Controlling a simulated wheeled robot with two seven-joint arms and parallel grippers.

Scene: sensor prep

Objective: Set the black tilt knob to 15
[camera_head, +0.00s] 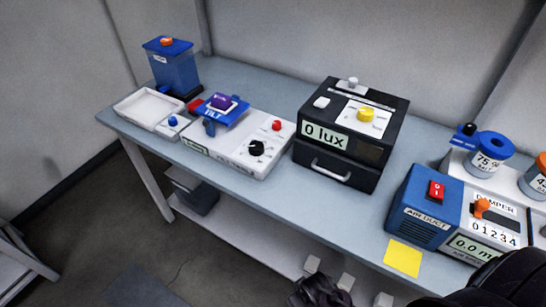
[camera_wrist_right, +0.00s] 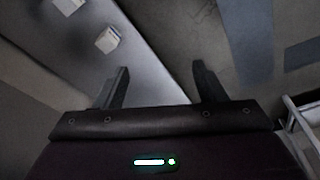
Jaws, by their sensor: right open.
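The black tilt knob (camera_head: 257,148) sits on the front right of a white unit (camera_head: 232,160) on the bench in the head view. A red knob (camera_head: 277,125) is just behind it. A blue platform marked TILT (camera_head: 225,111) stands on the unit's left part, with a purple piece on top. The scale around the black knob is too small to read. My right gripper (camera_wrist_right: 162,85) is open and empty in its wrist view, over the floor and low shelf, far from the knob. My left gripper is not in view.
A black lux box (camera_head: 337,160) stands right of the tilt unit. A blue air-duct box (camera_head: 424,207) and yellow note (camera_head: 403,257) are farther right. A white tray (camera_head: 148,106) and blue canister (camera_head: 174,72) are at left. Small white blocks (camera_wrist_right: 107,40) lie on the lower shelf.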

